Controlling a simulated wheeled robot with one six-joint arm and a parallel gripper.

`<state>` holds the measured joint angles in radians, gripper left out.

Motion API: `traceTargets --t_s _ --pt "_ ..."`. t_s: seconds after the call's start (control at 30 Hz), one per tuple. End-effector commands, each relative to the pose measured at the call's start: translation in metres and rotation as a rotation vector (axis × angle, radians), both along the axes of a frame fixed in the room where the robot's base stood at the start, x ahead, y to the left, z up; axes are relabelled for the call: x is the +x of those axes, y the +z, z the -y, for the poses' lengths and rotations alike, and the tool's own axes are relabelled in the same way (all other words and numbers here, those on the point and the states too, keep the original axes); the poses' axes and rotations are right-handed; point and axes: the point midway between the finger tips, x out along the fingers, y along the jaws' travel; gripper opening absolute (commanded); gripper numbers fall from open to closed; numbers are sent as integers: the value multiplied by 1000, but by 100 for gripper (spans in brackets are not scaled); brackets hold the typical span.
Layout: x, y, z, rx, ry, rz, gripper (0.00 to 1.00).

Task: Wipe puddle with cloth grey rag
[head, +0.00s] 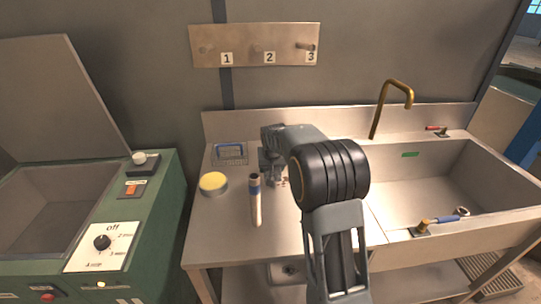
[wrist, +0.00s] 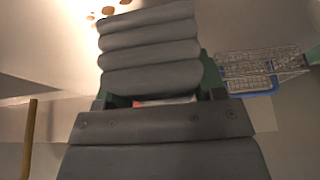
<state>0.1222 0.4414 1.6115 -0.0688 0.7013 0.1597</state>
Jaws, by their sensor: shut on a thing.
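The grey rag (wrist: 150,50) shows in the wrist view as a thick ridged bundle in front of my gripper (wrist: 155,98). My gripper is shut on it, and the bundle hides most of the fingers. In the head view my gripper (head: 272,172) is low over the steel counter, left of the sink; the rag cannot be clearly told from it there. The puddle shows as brown spots (wrist: 107,11) at the top of the wrist view, beyond the rag. A few brown spots (head: 285,183) also show beside my gripper in the head view. Contact between rag and counter cannot be told.
A tube with a blue band (head: 256,205) stands near the gripper. A round yellow-topped tin (head: 213,183) and a wire basket (head: 230,153) are to the left. The sink (head: 430,185) with a brass tap (head: 386,105) is right. The counter's front left is clear.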

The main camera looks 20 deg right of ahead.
Motion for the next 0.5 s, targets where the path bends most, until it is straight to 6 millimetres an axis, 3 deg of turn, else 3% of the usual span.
traceTargets --t_s 0.3,0.5 --pt "1 32 -2 0 4 2 44" --pt "0 35 -3 0 5 1 44"
